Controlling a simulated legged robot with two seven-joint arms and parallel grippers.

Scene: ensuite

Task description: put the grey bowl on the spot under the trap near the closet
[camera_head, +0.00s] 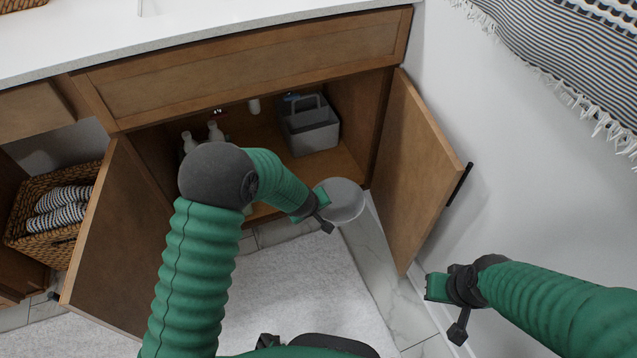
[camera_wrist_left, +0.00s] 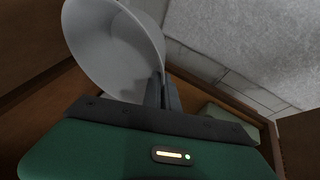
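The grey bowl (camera_head: 343,200) is at the front opening of the open vanity cabinet, above the floor edge. My left gripper (camera_head: 322,197) is at the bowl's left side, and its fingers appear closed on the rim. In the left wrist view the bowl (camera_wrist_left: 112,45) is tilted, with its rim at the fingers (camera_wrist_left: 162,92).
A grey caddy (camera_head: 311,126) stands inside the cabinet at the right. White bottles (camera_head: 214,131) stand at the left inside, partly behind my arm. Open doors flank the opening, left (camera_head: 106,240) and right (camera_head: 415,165). A wicker basket (camera_head: 30,226) with towels is at the left.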

